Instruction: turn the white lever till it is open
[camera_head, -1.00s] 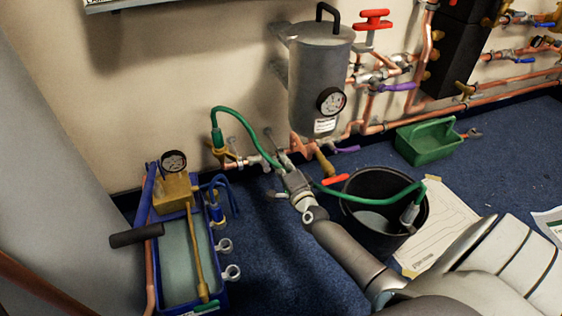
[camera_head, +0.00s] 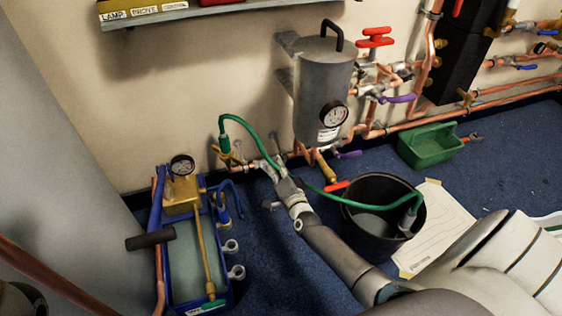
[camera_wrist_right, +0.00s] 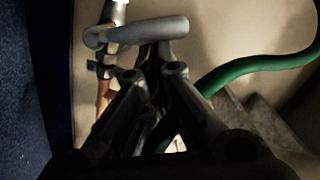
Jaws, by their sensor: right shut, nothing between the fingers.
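The white lever (camera_wrist_right: 145,30) shows in the wrist view as a pale grey, rounded handle on a copper pipe, lying nearly across the picture. My right gripper (camera_wrist_right: 152,75) is just below it there, its fingers close together with nothing between them. I cannot tell whether the fingers touch the lever. In the head view my right gripper (camera_head: 268,167) reaches the low copper pipe near the green hose's valve, and it hides most of the lever.
A green hose (camera_head: 262,130) arches beside my gripper into a black bucket (camera_head: 352,215). A grey cylinder with a gauge (camera_head: 323,85) stands behind. A blue tray with a pump (camera_head: 228,262) is at left. A green caddy (camera_head: 430,145) sits at right.

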